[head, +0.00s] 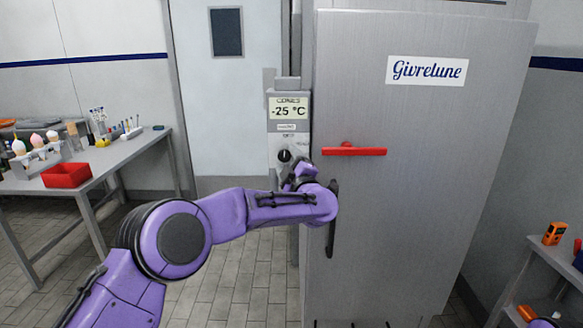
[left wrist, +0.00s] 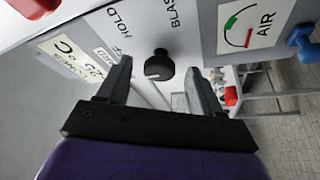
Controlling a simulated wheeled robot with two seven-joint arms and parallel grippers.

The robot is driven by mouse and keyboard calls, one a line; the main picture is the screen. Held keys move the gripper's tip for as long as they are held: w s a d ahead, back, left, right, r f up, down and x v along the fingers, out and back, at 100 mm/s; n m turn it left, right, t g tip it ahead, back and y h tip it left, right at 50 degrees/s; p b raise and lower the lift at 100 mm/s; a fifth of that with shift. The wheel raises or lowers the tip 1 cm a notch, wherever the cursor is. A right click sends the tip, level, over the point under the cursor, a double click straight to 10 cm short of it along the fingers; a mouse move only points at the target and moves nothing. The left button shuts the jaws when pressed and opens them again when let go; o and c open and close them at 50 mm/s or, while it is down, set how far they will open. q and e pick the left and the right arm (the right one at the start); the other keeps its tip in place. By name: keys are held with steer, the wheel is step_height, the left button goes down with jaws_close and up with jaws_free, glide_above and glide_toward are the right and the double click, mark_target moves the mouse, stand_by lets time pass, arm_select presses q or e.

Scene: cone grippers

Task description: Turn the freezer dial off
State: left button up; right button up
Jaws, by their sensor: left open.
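The freezer dial (head: 284,155) is a black round knob on a grey control panel left of the freezer door. In the left wrist view the dial (left wrist: 160,65) sits close ahead, with a pale mark on its lower left part. The words HOLD and BLAST are readable around it, and a partly covered label ends in FF. My left gripper (head: 302,172) is at the panel, just right of and below the dial in the head view. Its two fingers (left wrist: 158,72) are open, one to each side of the dial in the wrist picture. I cannot tell whether they touch it.
The tall freezer (head: 420,200) has a red latch handle (head: 354,152) right of the dial. A display (head: 289,109) above the dial reads -25 °C. An AIR gauge (left wrist: 242,30) is beside the dial. A table with a red bin (head: 66,175) stands left; a shelf stands right.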

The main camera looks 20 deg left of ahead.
arm_select(q)
steer(key=b+v, duration=0.3)
steer(key=v, duration=0.7)
steer(key=s+a+f+m+g+h, duration=0.1)
steer(key=s+f+m+h, duration=0.25)
steer(key=f, duration=0.75)
steer(key=s+a+f+m+g+h, duration=0.15)
steer(key=s+f+m, duration=0.3)
steer(key=f, duration=0.65)
steer(key=s+a+f+m+g+h, duration=0.1)
steer(key=s+a+f+m+h, duration=0.25)
steer(key=f, duration=0.75)
steer(key=s+a+f+g, duration=0.3)
steer(key=s+f, duration=0.2)
steer(key=s, duration=0.6)
steer(key=s+a+f+m+g, duration=0.1)
steer(key=s+a+f+g, duration=0.2)
steer(key=s, duration=0.9)
steer(key=s+a+f+g, duration=0.3)
steer(key=s+f, duration=0.5)
steer(key=s, duration=0.4)
steer(key=shift+s+f+g, duration=0.2)
steer(key=shift+f+g, duration=0.15)
